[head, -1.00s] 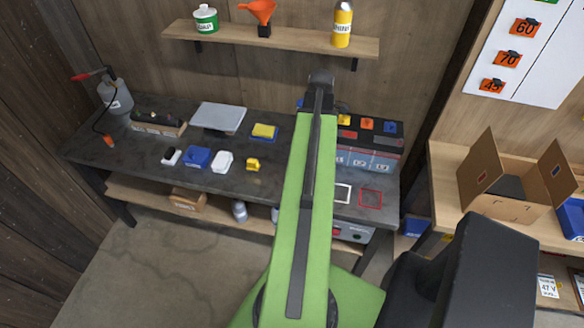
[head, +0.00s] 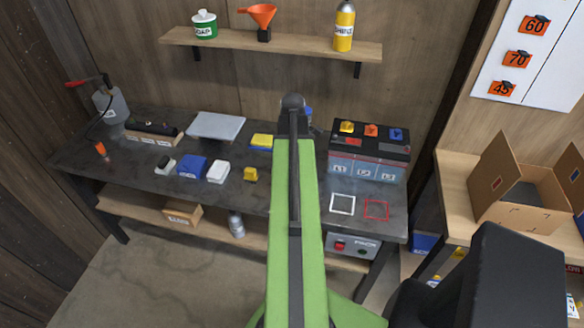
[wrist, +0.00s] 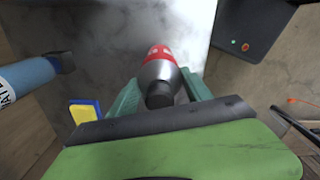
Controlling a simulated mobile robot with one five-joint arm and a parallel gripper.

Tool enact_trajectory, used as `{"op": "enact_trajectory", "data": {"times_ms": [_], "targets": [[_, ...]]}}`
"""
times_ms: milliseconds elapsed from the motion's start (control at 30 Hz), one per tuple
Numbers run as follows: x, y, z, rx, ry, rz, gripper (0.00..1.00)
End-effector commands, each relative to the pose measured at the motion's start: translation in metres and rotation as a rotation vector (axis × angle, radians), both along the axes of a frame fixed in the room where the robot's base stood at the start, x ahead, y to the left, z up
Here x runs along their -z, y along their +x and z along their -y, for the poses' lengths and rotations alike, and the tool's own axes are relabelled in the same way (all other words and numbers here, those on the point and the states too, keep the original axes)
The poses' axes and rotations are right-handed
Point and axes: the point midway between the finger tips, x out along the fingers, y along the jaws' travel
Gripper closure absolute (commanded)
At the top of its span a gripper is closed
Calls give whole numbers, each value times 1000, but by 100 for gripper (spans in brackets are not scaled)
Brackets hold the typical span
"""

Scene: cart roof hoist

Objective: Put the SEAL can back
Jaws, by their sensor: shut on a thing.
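In the wrist view my gripper (wrist: 160,90) is shut on a can (wrist: 160,62) with a red band, pale lettering and a dark grey narrow end towards me. The lettering is too small to read, so I cannot confirm it says SEAL. In the head view my arm hides the gripper and the can. Bare board shows between the funnel and the yellow bottle.
The workbench (head: 125,172) carries a blue box (head: 192,167), a white block (head: 218,172), a battery (head: 365,172) and a grey panel (head: 215,126). A blue-labelled bottle (wrist: 25,77) is left of the held can. An open cardboard box (head: 510,205) stands right.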

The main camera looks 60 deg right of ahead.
Motion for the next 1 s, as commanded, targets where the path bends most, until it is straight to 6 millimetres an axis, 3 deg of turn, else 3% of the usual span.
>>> {"op": "enact_trajectory", "data": {"times_ms": [200,233,367,767,1000], "targets": [[3,0,0,0,0,0,100],[2,0,0,0,0,0,40],[2,0,0,0,0,0,23],[-3,-1,0,1,0,0,21],[-37,-1,0,1,0,0,21]]}}
